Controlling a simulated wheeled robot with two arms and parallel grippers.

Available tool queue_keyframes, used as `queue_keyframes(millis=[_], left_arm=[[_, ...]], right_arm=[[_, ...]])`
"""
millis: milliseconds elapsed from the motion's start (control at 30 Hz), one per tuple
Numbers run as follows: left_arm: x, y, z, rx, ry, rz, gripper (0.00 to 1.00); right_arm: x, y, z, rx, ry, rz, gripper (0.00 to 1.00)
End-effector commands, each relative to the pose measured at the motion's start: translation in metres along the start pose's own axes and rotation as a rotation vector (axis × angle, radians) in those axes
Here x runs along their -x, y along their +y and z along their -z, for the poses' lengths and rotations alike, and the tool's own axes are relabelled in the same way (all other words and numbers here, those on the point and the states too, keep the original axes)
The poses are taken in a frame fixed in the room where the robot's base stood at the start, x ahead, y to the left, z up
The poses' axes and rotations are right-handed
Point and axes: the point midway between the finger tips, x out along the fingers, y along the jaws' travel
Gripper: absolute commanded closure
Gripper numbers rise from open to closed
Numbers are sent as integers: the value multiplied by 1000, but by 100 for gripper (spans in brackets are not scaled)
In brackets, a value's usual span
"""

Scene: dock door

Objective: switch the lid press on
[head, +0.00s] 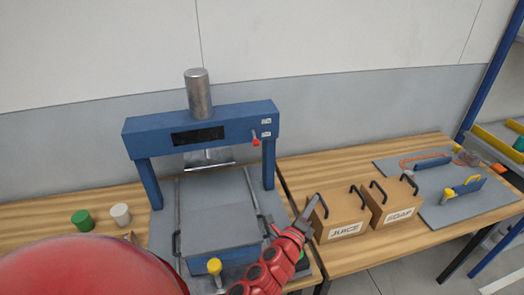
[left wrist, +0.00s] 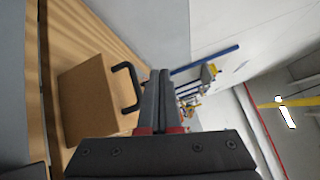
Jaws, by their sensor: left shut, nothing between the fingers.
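The lid press (head: 200,125) is a blue frame with a metal cylinder on top and a dark panel on its crossbeam. A small red lever (head: 256,140) sits at the right end of the beam, beside two small white labels (head: 266,127) too small to read. The lever appears to hang downward. My left gripper (head: 314,202) is shut and empty, to the right of and below the lever, apart from it and close to the juice box. In the left wrist view its closed fingers (left wrist: 160,95) show next to a box handle. My right gripper is not in view.
The juice box (head: 338,215) and soap box (head: 392,200) have black handles. A grey board (head: 440,215) lies farther right. Green (head: 82,220) and white (head: 121,214) cylinders stand left of the press. A yellow knob (head: 214,266) is at its front. A green part (head: 303,254) shows beside my arm.

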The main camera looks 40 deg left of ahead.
Motion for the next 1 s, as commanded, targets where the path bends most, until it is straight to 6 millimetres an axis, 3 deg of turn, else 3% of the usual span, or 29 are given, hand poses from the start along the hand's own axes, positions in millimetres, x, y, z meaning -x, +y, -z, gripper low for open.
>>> queue_keyframes(millis=[200,400,533,1000], left_arm=[[2,-8,-83,-347,-280,-165,100],[17,-19,-129,-501,-440,-268,100],[22,-23,-140,-532,-479,-295,100],[17,-22,-146,-534,-486,-301,100]], right_arm=[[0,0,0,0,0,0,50],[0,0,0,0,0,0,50],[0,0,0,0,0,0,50],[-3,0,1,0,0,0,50]])
